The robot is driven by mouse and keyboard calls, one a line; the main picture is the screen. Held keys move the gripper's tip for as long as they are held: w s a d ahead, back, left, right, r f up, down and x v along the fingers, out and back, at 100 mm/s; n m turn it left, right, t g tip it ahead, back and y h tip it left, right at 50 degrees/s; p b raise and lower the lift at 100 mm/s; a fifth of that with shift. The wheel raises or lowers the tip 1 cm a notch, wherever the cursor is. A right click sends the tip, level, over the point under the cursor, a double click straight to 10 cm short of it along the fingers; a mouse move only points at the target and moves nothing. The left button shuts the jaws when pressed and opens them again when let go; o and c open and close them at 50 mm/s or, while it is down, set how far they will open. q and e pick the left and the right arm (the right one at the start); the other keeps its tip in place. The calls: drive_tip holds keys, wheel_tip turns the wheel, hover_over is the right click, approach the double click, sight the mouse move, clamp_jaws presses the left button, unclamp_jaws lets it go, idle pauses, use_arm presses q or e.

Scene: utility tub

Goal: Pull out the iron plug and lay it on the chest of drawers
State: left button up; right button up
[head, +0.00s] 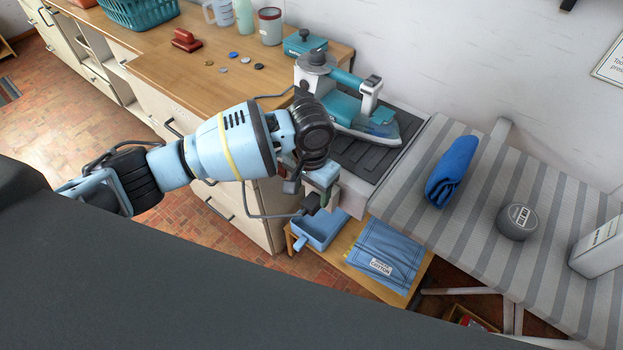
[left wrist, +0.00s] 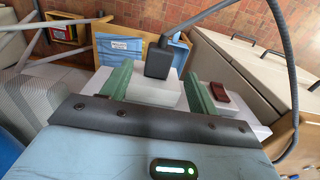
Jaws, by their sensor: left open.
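The iron plug (left wrist: 158,62) is a dark grey block with a grey cord. It sits against a white socket block (left wrist: 155,90) beside a red-brown switch (left wrist: 219,92) in the left wrist view. In the head view the plug (head: 310,203) shows below my left gripper (head: 322,180). My left gripper is open, its green fingers on either side of the plug in the wrist view; I cannot tell whether they touch it. The iron (head: 368,115) stands on a dark rest at the ironing board's end. The chest of drawers (head: 185,75) has a wooden top behind my left arm. My right gripper is not in view.
The chest top holds a red stapler-like object (head: 186,40), several small buttons, a teal box (head: 305,42), a mug (head: 270,26) and a basket (head: 138,10). The striped ironing board (head: 470,230) is at right. A low shelf with a blue tray (head: 320,228) and folded cloth (head: 380,255) is below.

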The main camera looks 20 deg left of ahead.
sight(310, 202)
use_arm(q)
drive_tip(key=shift+f, duration=2.25)
drive_tip(key=shift+s, duration=0.1)
drive_tip(key=c, duration=1.1)
